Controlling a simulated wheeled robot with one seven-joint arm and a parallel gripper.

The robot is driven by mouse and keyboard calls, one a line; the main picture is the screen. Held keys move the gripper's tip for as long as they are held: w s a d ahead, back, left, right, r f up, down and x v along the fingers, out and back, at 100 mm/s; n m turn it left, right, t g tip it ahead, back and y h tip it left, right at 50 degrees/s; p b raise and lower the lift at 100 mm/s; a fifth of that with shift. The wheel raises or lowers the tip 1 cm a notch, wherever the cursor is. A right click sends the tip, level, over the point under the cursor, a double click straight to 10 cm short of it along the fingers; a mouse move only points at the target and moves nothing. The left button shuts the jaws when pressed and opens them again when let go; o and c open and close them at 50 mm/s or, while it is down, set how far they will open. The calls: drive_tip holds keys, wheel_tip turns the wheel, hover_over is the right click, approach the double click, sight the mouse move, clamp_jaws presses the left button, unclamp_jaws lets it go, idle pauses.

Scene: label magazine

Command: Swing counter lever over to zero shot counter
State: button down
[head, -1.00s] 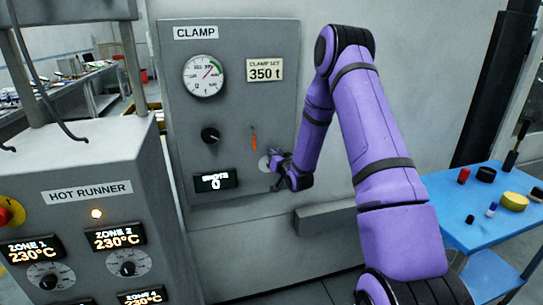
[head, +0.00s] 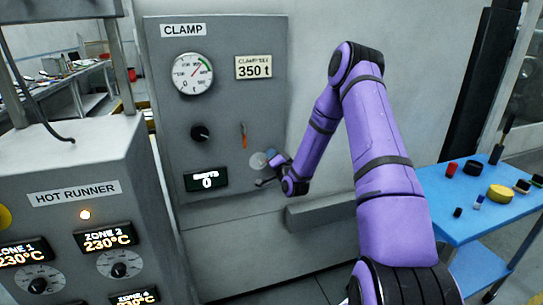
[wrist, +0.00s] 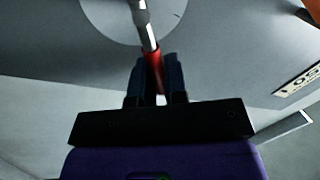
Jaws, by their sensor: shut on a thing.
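The counter lever shows in the wrist view as a metal shaft (wrist: 147,30) with a red grip (wrist: 154,72), standing out from a pale round disc (wrist: 110,18). My gripper (wrist: 154,84) is shut on the red grip, one dark finger on each side. In the head view the disc (head: 257,160) sits low on the right of the clamp panel, and my gripper (head: 272,170) is just right of and below it. The lever there is mostly hidden by my gripper and too small to read. The shot counter display (head: 207,180), left of the disc, reads 0.
The clamp panel (head: 175,110) also carries a pressure gauge (head: 192,73), a black knob (head: 200,133), an orange handle (head: 243,135) and a 350 t plate (head: 254,67). The hot runner cabinet (head: 100,155) stands at left. A blue table (head: 450,215) with small items is at right.

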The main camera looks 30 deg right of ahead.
drive_tip(key=shift+f, duration=0.1)
idle(0.4)
drive_tip(key=c, duration=1.2)
unclamp_jaws()
drive_tip(key=shift+o, duration=0.2)
drive_tip(key=v, duration=1.1)
